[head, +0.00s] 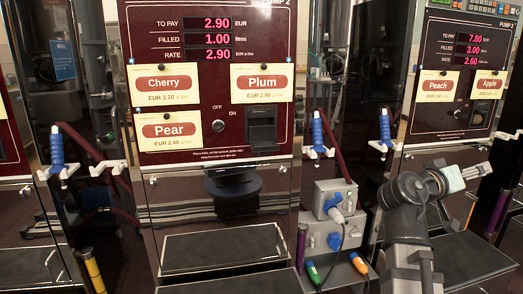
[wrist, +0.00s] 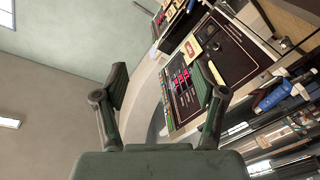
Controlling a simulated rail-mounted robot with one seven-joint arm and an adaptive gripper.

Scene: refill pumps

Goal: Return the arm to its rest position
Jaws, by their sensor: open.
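My arm stands at the lower right of the head view, in front of the right-hand pump. My gripper (head: 458,178) is at its end, raised and pointing right, beside the lower part of that pump's panel. In the wrist view my gripper (wrist: 160,100) has its two fingers wide apart, with nothing between them. The wrist view is tilted, with the wall and a pump panel (wrist: 205,65) beyond the fingers.
The middle pump (head: 215,70) shows 2.90, 1.00 and 2.90, with Cherry, Plum and Pear cards. The right pump (head: 450,65) shows 7.80, 3.00 and 2.60. Blue nozzles (head: 318,133) hang in white holders. A grey socket box (head: 336,203) stands left of my arm, above colored markers.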

